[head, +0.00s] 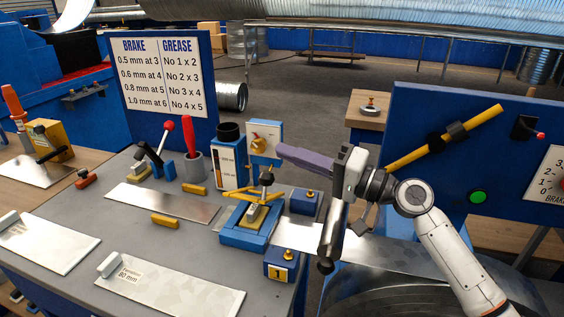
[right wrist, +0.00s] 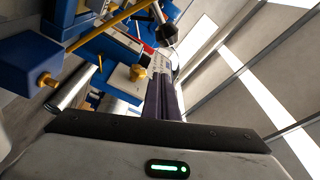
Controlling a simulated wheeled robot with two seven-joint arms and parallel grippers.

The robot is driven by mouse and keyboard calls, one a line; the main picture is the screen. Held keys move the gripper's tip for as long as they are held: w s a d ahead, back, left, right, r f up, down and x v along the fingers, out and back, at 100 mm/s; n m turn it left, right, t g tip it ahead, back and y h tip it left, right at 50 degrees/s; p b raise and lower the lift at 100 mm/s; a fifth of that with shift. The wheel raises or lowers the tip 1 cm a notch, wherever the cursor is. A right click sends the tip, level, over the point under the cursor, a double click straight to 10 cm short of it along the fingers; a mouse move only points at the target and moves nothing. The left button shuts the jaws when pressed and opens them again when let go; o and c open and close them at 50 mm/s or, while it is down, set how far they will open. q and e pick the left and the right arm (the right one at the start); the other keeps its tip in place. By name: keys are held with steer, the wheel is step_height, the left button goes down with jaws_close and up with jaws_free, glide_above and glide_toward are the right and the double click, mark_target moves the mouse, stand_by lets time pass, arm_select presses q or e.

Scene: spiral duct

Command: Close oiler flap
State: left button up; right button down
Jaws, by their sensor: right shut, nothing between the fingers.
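The oiler appears to be the blue box (head: 228,160) with a gauge strip on its front and a black cup on top. Beside it a pale panel (head: 264,148) with a brass knob, apparently the flap, stands out to the right, swung open. In the right wrist view the pale panel (right wrist: 118,78) and its knob lie just left of my fingers. My right gripper (head: 281,150) is shut and empty; its purple fingers point left with the tips close to the panel's right edge. I cannot tell whether they touch. My left gripper is not in view.
In front of the oiler stands a blue fixture (head: 245,236) with yellow arms and a black-knobbed lever. Blue blocks with brass knobs (head: 281,264) flank it. A red-knobbed lever (head: 168,127) stands left. A blue panel (head: 450,210) with a yellow bar rises behind my right arm.

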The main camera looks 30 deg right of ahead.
mark_target(260, 182)
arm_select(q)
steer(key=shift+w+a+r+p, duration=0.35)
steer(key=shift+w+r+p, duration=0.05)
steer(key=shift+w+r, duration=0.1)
arm_select(e)
steer(key=a, duration=0.1)
steer(key=s+a+f, duration=0.1)
steer(key=a, duration=0.1)
steer(key=shift+s+f, duration=0.25)
steer(key=shift+f, duration=0.05)
arm_select(q)
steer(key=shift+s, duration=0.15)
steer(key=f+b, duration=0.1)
steer(key=b, duration=0.1)
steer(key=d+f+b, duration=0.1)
steer(key=b, duration=0.1)
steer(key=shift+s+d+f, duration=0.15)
arm_select(e)
steer(key=shift+s+a+f+n, duration=0.55)
steer(key=shift+a+f+n, duration=0.1)
steer(key=shift+n, duration=0.25)
steer(key=shift+r, duration=0.1)
